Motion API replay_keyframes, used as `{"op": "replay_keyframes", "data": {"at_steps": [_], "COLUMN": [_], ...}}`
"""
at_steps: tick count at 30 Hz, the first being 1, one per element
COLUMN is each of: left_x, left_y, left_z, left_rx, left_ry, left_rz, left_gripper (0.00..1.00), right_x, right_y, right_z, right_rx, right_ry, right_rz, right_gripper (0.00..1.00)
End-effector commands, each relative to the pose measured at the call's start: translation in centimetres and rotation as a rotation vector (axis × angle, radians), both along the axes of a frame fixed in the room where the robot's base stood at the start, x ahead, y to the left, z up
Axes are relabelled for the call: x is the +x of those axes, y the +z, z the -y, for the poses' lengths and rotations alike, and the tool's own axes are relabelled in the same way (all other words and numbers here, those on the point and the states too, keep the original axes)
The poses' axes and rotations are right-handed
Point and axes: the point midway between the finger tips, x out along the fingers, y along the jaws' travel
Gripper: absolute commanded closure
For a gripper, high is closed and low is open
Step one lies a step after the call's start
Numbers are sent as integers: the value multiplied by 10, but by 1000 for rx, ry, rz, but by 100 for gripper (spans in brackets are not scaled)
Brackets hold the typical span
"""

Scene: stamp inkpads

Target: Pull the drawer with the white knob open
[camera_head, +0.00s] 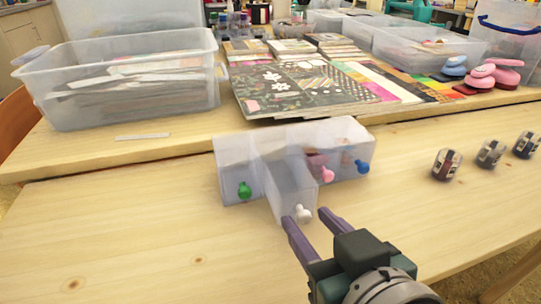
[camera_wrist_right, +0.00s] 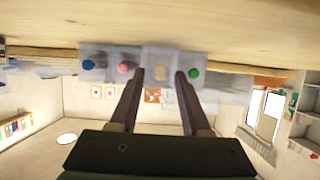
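A translucent drawer box (camera_head: 330,130) stands on the near table with a row of knobs: green, white, pink and blue. The drawer with the white knob (camera_head: 284,196) juts out past its neighbours, so it stands partly open. Its white knob (camera_head: 302,214) shows at its front, and in the right wrist view the knob (camera_wrist_right: 161,71) looks pale and blurred. My right gripper (camera_head: 306,217) is open, its two purplish fingers apart on either side of the knob. The wrist view also shows the gripper (camera_wrist_right: 161,75) with gaps beside the knob. My left gripper is out of view.
The green knob (camera_head: 244,190), pink knob (camera_head: 327,175) and blue knob (camera_head: 362,166) are close by. Several small stamps, one dark red (camera_head: 446,164), stand at the right. Patterned paper (camera_head: 300,90) and a clear bin (camera_head: 130,85) lie behind. The table's left front is clear.

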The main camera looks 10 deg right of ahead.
Motion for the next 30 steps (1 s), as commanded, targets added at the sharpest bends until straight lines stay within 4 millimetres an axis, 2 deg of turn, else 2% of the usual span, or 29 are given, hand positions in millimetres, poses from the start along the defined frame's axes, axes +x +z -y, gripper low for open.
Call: {"op": "replay_keyframes", "data": {"at_steps": [11,14,24,30], "left_x": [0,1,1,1], "left_y": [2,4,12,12], "left_z": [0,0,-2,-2], "left_rx": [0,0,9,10], "left_ry": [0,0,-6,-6], "left_rz": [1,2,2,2], "left_gripper": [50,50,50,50], "right_x": [-5,-16,-72,-89], "right_y": [2,6,29,36], "right_z": [0,1,3,3], "right_rx": [1,1,2,0], "right_ry": [0,-2,-3,-1], "right_rz": [-2,-3,-5,-3], "right_gripper": [47,47,47,47]}}
